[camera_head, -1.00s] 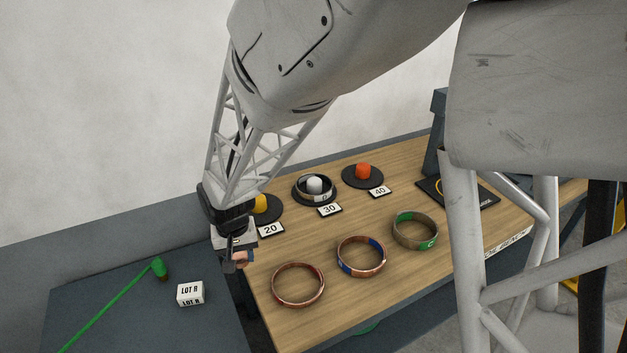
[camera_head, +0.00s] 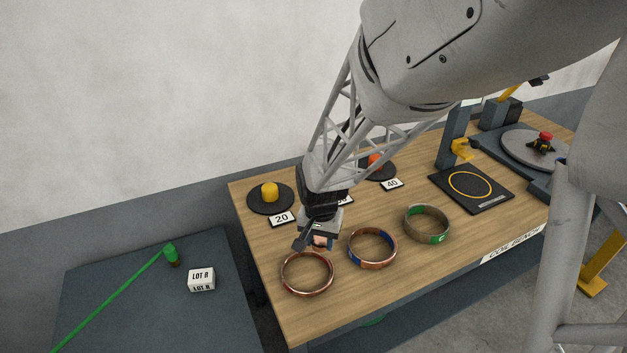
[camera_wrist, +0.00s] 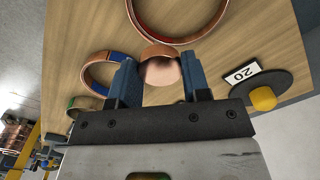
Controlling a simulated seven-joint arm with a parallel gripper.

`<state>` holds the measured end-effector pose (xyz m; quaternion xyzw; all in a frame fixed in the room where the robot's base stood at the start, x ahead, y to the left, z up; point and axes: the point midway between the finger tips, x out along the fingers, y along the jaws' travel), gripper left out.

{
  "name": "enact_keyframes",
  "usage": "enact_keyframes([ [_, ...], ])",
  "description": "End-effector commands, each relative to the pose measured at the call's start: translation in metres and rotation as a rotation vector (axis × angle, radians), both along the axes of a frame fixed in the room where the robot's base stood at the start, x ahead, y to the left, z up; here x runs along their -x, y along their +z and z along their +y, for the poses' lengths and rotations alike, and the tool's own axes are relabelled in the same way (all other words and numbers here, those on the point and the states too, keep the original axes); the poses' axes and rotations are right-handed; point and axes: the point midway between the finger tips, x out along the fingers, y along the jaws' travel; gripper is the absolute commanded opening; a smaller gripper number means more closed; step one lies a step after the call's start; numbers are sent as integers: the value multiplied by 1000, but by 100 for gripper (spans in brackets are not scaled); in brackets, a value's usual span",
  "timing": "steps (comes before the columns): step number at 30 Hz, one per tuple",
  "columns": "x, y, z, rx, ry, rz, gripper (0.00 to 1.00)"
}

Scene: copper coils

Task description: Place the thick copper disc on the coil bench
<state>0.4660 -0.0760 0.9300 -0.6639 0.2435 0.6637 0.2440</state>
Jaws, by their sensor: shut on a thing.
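My gripper (camera_head: 318,243) is over the left-middle part of the wooden coil bench (camera_head: 415,275), between the 20 card and the front row of rings. In the wrist view my gripper (camera_wrist: 160,75) is shut on a thick copper disc (camera_wrist: 160,68), held between blue-grey fingers with its rounded edge showing. In the head view only a small piece of the copper disc (camera_head: 321,241) shows below the jaws. It appears to be held above the bench top, though the exact gap is hard to tell.
Behind are a black disc with a yellow peg (camera_head: 270,191) and an orange-pegged one (camera_head: 377,162). A yellow-ringed black pad (camera_head: 471,187) lies right.

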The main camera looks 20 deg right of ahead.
Motion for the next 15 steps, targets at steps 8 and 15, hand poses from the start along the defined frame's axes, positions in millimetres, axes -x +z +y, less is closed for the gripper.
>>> enact_keyframes([
  [8, 14, -1, -23, 0, -88, 0, 14],
  [15, 14, -38, -21, 0, -83, 4, 14],
])
